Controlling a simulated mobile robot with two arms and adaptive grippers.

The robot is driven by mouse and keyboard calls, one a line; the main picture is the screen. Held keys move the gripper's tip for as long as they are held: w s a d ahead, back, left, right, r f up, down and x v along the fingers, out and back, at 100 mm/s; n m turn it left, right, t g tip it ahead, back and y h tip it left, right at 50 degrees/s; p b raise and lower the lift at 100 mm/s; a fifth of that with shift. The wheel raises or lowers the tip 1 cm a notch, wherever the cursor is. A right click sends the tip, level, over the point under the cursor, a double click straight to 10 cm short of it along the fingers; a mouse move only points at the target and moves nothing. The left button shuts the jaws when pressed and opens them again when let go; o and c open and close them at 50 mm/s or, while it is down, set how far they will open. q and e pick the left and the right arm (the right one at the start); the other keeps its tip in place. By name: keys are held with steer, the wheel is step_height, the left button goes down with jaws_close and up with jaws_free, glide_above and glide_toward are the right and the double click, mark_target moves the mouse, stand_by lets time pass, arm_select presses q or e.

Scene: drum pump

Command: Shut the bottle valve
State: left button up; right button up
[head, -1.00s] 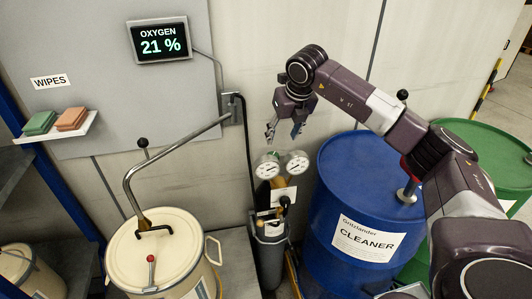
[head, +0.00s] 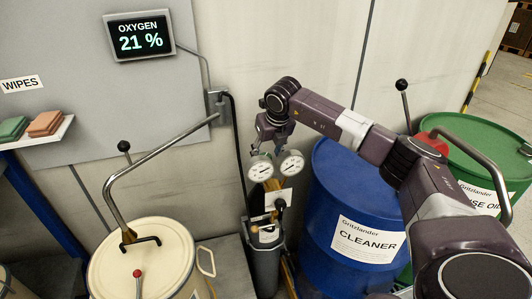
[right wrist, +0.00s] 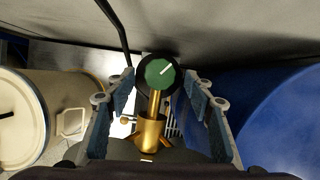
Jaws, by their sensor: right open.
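The bottle valve has a round knob (right wrist: 160,73), black with a green face and a white line, on a brass stem and body (right wrist: 151,131) in the right wrist view. In the head view the grey bottle (head: 264,268) stands upright between the cream drum and the blue drum. The knob is not clearly visible there, behind the gauges and gripper. My right gripper (head: 270,150) is just above the gauges. In the right wrist view its open fingers (right wrist: 160,88) lie either side of the knob, with a gap on both sides. My left gripper is not in view.
Two round gauges (head: 276,166) sit at the bottle's top. A blue drum (head: 331,200) stands close on the right, with a green drum (head: 470,140) behind it. A lidded cream drum (head: 170,250) with a bent metal pipe (head: 160,155) is on the left.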

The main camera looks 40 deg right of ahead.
steer(key=shift+w+f, duration=0.25)
steer(key=shift+f, duration=0.35)
steer(key=c, duration=1.1)
steer(key=n+y+b, duration=0.1)
steer(key=n, duration=0.1)
steer(key=shift+d+n, duration=0.2)
steer(key=shift+n, duration=0.2)
steer(key=shift+d+n+y+b, duration=0.15)
steer(key=shift+n+y, duration=0.35)
steer(key=shift+n, duration=0.75)
steer(key=shift+n+y+b, duration=0.15)
steer(key=shift+n+y, duration=0.35)
steer(key=shift+n, duration=0.75)
